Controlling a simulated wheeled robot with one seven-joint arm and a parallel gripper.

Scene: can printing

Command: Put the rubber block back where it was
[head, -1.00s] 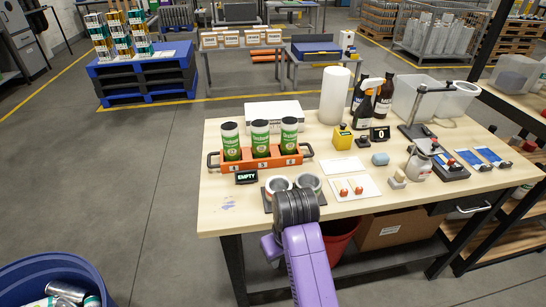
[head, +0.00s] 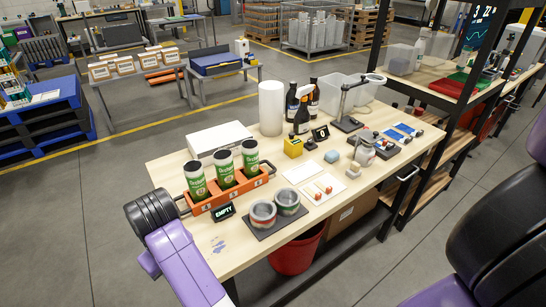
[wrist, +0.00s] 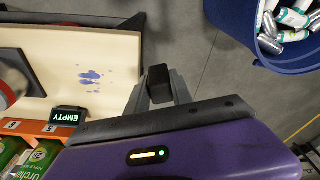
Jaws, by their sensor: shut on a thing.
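In the wrist view my gripper (wrist: 160,90) is shut on a small dark block (wrist: 158,76), which I take to be the rubber block. It is held over the grey floor, just past the table's edge. In the head view my purple arm is at the left end of the table; the fingers and the block cannot be made out there. The wooden table (head: 230,255) holds an orange rack (head: 228,197) with three green cans (head: 224,167), and a small "EMPTY" sign (head: 224,212). The sign also shows in the wrist view (wrist: 65,116).
Two round grey-rimmed pots (head: 263,214) stand on a dark mat (head: 280,226). A blue bin of cans (wrist: 238,28) stands on the floor. Bare tabletop lies at the near left.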

